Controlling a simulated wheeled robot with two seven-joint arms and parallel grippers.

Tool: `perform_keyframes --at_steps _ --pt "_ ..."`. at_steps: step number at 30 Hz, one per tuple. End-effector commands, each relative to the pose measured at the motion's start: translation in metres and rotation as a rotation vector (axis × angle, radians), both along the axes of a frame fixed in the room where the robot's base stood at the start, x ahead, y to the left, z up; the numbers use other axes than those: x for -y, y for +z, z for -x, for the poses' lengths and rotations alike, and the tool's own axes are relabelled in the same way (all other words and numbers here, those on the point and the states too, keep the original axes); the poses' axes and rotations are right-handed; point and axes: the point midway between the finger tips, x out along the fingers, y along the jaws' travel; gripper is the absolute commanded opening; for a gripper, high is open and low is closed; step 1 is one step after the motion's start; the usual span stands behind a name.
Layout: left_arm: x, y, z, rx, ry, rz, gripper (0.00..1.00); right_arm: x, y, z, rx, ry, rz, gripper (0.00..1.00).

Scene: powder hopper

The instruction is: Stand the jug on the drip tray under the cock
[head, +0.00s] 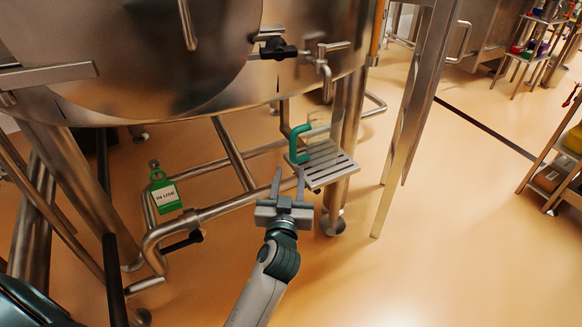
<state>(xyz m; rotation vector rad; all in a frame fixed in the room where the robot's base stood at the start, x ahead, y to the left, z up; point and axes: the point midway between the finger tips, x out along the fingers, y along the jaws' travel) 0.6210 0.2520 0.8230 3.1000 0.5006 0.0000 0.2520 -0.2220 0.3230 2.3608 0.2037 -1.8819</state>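The clear jug with a green handle (297,143) appears to stand upright on the slatted metal drip tray (333,172), handle towards the left. Its see-through body is hard to make out. The cock (325,78) hangs from the vessel above the jug and tray. My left gripper (288,176) is open and empty, its two fingers apart and pointing towards the jug handle from just in front of it, at the tray's left edge. It looks clear of the handle. My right gripper is not in view.
The steel vessel (150,50) fills the upper left. Pipes (225,207) and legs stand below it, with a green tag (166,196) at the left. A slanted steel post (402,130) stands right of the tray. Shelves (555,170) are at the far right. Floor is clear between.

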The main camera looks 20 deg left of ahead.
Motion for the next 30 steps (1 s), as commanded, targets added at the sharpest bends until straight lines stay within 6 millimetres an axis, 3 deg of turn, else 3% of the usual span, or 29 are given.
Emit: perform_keyframes --at_steps 6,26,30 --pt "0.004 0.001 0.014 0.001 0.000 0.001 0.35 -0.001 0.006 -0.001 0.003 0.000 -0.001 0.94" --pt "0.004 0.000 0.014 0.000 0.000 0.000 0.35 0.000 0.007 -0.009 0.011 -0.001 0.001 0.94" --pt "0.005 -0.011 0.015 -0.026 -0.005 -0.001 0.35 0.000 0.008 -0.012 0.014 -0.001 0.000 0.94"
